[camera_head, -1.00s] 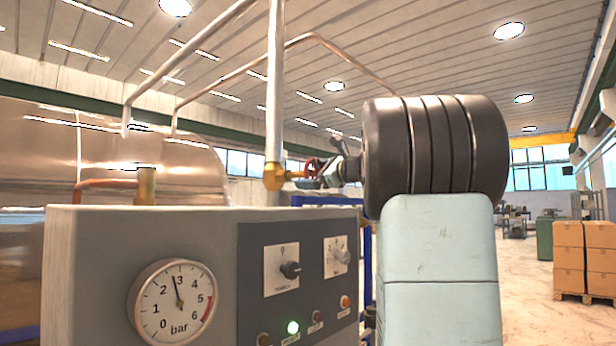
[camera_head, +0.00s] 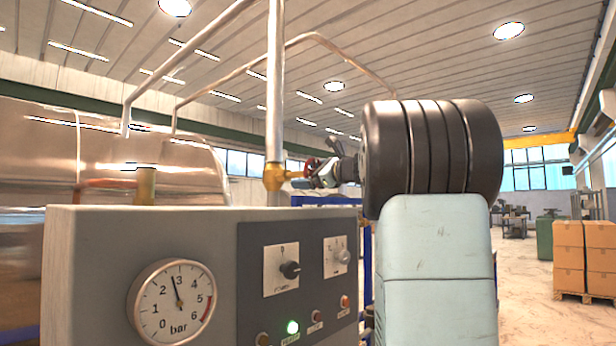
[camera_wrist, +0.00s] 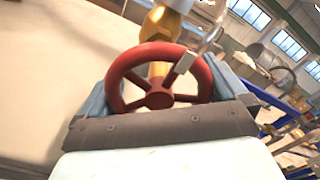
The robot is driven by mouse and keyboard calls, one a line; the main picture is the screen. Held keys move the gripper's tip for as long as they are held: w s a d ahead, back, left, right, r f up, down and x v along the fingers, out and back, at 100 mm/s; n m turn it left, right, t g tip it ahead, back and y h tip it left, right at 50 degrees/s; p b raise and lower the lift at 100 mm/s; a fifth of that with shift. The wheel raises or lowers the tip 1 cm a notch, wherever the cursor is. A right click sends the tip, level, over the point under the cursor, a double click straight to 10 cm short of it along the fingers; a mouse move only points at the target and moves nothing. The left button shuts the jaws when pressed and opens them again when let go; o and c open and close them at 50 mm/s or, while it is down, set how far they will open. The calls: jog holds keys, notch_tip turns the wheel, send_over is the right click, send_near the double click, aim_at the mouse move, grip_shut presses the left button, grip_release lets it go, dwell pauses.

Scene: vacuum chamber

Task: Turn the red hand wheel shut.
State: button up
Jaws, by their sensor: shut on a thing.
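The red hand wheel (camera_wrist: 158,96) fills the middle of the wrist view, with its hub and spokes facing the camera. It sits on a brass valve (camera_wrist: 170,24), which also shows in the head view (camera_head: 274,177) at the foot of a vertical pipe. My gripper (camera_wrist: 160,98) has a bluish finger on each side of the wheel and is shut on its rim. In the head view my gripper (camera_head: 322,172) reaches left to the wheel, which is mostly hidden behind the fingers; only a bit of red shows. A pale tag hangs over the wheel's upper right rim.
A grey control box (camera_head: 140,245) with a round pressure gauge (camera_head: 172,302), knobs and lamps stands below the valve. A copper-coloured vessel (camera_head: 50,165) is behind at left. The vertical pipe (camera_head: 275,80) rises beside my gripper. Cardboard boxes (camera_head: 582,255) stand far right.

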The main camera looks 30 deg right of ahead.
jog(key=shift+a+f+m, duration=0.1)
jog(key=shift+f+m, duration=0.05)
jog(key=shift+m, duration=0.25)
jog(key=shift+f, duration=0.1)
jog(key=o, duration=0.6)
